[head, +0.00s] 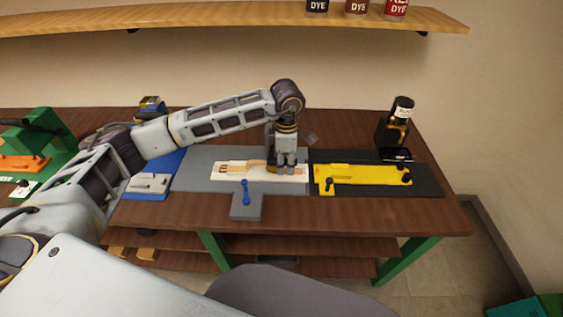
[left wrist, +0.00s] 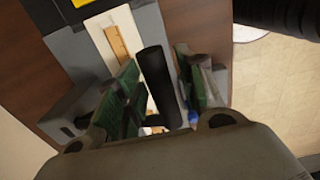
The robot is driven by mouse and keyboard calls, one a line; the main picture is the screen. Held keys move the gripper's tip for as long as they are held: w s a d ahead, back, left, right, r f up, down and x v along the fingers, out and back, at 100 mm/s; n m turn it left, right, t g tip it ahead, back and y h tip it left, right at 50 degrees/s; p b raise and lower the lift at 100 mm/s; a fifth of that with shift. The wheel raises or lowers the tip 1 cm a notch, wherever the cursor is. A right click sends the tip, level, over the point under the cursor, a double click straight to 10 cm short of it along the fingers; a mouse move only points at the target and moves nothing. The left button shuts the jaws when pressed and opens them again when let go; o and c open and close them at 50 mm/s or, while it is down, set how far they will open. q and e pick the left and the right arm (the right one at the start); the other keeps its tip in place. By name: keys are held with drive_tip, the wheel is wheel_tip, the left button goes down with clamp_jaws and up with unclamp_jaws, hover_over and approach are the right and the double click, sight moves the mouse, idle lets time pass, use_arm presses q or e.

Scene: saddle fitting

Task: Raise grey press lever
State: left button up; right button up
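The grey press base (head: 203,168) lies on the bench, with a white plate and a tan strip (head: 236,166) on it. My left gripper (head: 285,168) points down over the right part of the plate and hides what is beneath it. In the left wrist view a dark bar (left wrist: 158,85), seemingly the press lever's handle, lies between the green-padded fingers (left wrist: 160,98). The fingers are apart, with a narrow gap at the right; contact at the left finger is unclear. The grey lever arm itself is not clear in the head view. My right gripper is not in view.
A blue clamp handle (head: 246,192) stands at the front of the grey base. A blue station (head: 170,164) and a green press (head: 50,140) are left.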

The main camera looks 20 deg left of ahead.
use_arm(q)
drive_tip(key=c, duration=0.5)
drive_tip(key=shift+r, duration=0.15)
drive_tip(key=shift+c, duration=0.2)
drive_tip(key=shift+w+r, duration=0.2)
drive_tip(key=shift+r, duration=0.6)
drive_tip(key=shift+w+a+r, duration=0.1)
drive_tip(key=shift+w+r, duration=0.1)
drive_tip(key=shift+r, duration=0.5)
